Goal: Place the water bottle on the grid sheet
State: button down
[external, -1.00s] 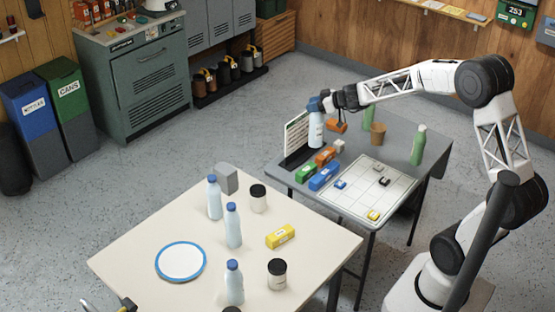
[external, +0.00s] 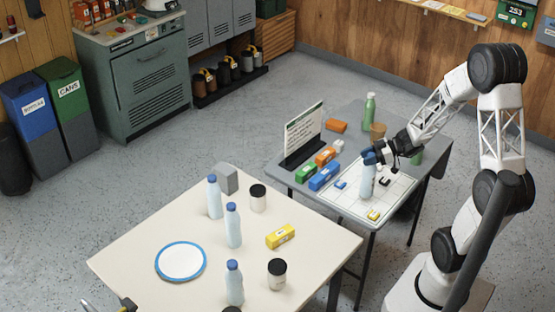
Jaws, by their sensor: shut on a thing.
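My gripper (external: 372,157) is shut on the blue cap of a pale-blue water bottle (external: 366,183). The bottle is upright over the middle of the white grid sheet (external: 343,199) on the grey table. Its base looks at or just above the sheet; I cannot tell if it touches. Small blue, black and yellow pieces lie on the sheet around it. Several similar bottles stand on the cream table, one of them near its middle (external: 233,226).
Green (external: 305,172), orange and blue (external: 324,176) blocks and a sign (external: 304,132) stand left of the sheet. A brown cup (external: 378,131) and green bottles are behind. The cream table (external: 130,262) holds a blue-rimmed plate (external: 181,261), jars and a yellow box.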

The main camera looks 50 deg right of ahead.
aim_at(369, 170)
jog(key=shift+s+a+f, duration=0.15)
jog(key=shift+s+a, duration=0.05)
jog(key=shift+s, duration=0.55)
jog(key=shift+f, duration=0.15)
jog(key=shift+f, duration=1.4)
jog(key=c, duration=0.7)
grip_release()
jog(key=shift+d, duration=0.1)
jog(key=v, duration=0.7)
jog(key=shift+s+d+r, duration=0.1)
jog(key=shift+s, duration=0.05)
